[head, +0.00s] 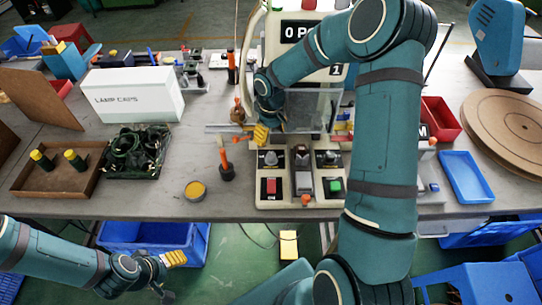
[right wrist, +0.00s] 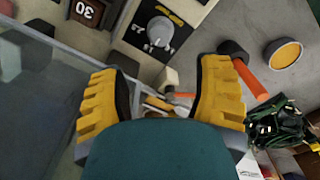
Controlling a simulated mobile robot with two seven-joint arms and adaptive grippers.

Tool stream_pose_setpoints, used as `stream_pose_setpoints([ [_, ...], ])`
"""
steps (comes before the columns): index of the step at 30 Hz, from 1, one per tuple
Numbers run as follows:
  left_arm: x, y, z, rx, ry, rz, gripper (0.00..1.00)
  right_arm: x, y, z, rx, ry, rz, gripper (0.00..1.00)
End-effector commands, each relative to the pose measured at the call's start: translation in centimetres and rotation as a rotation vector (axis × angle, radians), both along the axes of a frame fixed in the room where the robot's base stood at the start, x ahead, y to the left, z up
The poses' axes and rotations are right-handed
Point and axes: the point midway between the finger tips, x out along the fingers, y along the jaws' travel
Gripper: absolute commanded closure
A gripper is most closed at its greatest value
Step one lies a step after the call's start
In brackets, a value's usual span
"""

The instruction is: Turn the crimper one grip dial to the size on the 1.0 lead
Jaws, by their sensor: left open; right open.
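The bench machine (head: 297,100) stands at the back centre, with one grey dial (head: 268,158) above its red button and another dial (head: 328,157) above its green button. My left gripper (head: 170,275) is open, low in front of the bench. I cannot pick out the 1.0 lead.
An orange-handled tool (head: 226,160) stands upright near the machine, with a yellow tin (head: 195,190) to its left. A tray of tangled dark cables (head: 135,151), a brown tray (head: 50,180) and a white lamp caps box (head: 133,95) occupy the left. A blue tray (head: 467,178) is at the right.

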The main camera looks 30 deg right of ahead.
Motion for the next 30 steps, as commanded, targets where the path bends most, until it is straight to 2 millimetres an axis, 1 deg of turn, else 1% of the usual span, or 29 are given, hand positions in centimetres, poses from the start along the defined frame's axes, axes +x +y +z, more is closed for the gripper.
stream_pose_setpoints([
  [1,-0.1,0.0,-0.3,0.000,0.002,-0.001,0.36,-0.1,0.0,-1.3,0.001,0.004,0.000,0.36],
  [9,-0.3,-0.1,-1.0,-0.002,0.007,-0.006,0.36,-0.1,0.1,-6.6,0.002,0.004,-0.001,0.36],
  [15,-0.5,-0.1,-1.3,-0.002,0.011,-0.008,0.36,0.0,0.1,-9.5,0.002,0.001,-0.001,0.36],
  [18,-0.5,-0.1,-1.4,-0.002,0.011,-0.009,0.36,-0.1,0.1,-10.4,0.002,0.001,-0.001,0.36],
  [21,-0.5,-0.1,-1.5,-0.003,0.012,-0.009,0.36,0.0,0.0,-10.8,0.001,0.000,-0.001,0.36],
  [30,-0.5,-0.1,-1.5,-0.003,0.012,-0.009,0.36,0.0,0.0,-10.9,0.001,-0.001,-0.001,0.36],
])
